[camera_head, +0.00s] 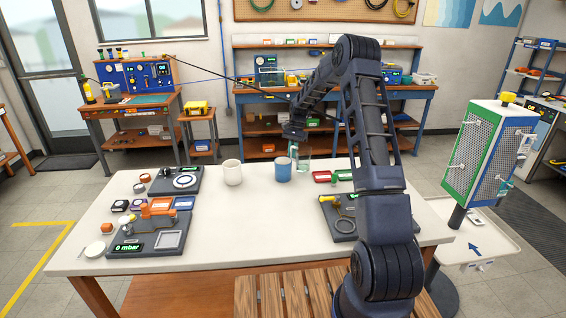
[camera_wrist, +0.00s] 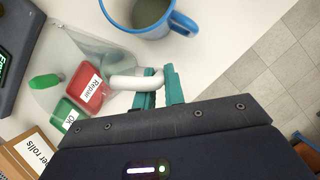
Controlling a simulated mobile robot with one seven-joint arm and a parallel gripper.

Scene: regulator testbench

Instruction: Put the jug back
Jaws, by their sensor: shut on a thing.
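The jug (camera_head: 304,160) is clear, and in the head view it is at the far edge of the white table, just right of the blue mug. In the wrist view its see-through body (camera_wrist: 92,48) lies left of the fingers, with a pale handle (camera_wrist: 133,82) reaching to them. My gripper (camera_head: 293,150) has teal fingers, also seen in the wrist view (camera_wrist: 160,86), shut on the handle. Whether the jug's base touches the table cannot be told.
A blue mug (camera_head: 283,171) stands close to the jug; a white cup (camera_head: 232,173) is farther left. A red Repair tray (camera_wrist: 84,88) and green OK tray (camera_wrist: 68,117) are near the jug. Test devices (camera_head: 150,235) fill the table's left; its middle (camera_head: 250,225) is clear.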

